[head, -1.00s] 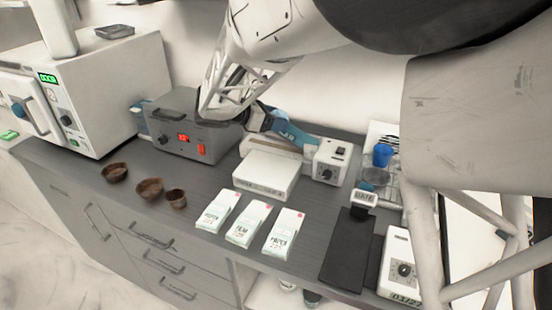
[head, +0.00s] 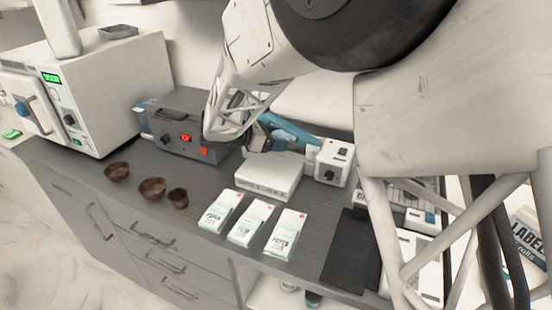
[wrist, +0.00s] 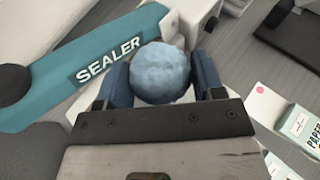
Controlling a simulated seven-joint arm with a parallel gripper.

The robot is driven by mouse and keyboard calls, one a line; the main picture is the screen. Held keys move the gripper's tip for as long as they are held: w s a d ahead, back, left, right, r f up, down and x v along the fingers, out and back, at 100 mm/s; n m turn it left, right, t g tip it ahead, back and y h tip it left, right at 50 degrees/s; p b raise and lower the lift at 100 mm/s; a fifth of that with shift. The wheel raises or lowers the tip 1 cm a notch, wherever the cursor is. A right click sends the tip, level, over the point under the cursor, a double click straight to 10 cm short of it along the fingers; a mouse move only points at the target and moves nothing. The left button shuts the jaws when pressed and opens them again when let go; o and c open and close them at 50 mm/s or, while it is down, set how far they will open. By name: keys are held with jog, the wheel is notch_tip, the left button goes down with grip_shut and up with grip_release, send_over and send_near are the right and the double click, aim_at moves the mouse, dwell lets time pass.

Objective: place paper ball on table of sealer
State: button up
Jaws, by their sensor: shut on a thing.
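My gripper (wrist: 160,84) is shut on a pale blue crumpled paper ball (wrist: 162,70), held between its two blue fingers in the wrist view. The sealer's teal arm (wrist: 85,70), marked SEALER, lies just left of the ball there. In the head view my gripper (head: 262,142) hangs at the back edge of a low white box-like table (head: 268,180) in front of the sealer. The sealer (head: 335,162) shows its white control box with a dark knob to the right. The ball cannot be made out in the head view.
Three brown bowls (head: 152,188) stand at the left. A grey device with a red display (head: 185,125) stands behind left. A dark mat (head: 350,255) lies at the right. Bare counter lies between bowls and cartons.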

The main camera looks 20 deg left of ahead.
aim_at(276, 167)
jog(key=shift+f, duration=1.3)
jog(key=shift+f, duration=2)
jog(key=shift+f, duration=0.1)
jog(key=o, duration=1)
jog(key=shift+c, duration=0.2)
jog(key=shift+s+a, duration=0.1)
jog(key=v, duration=1.2)
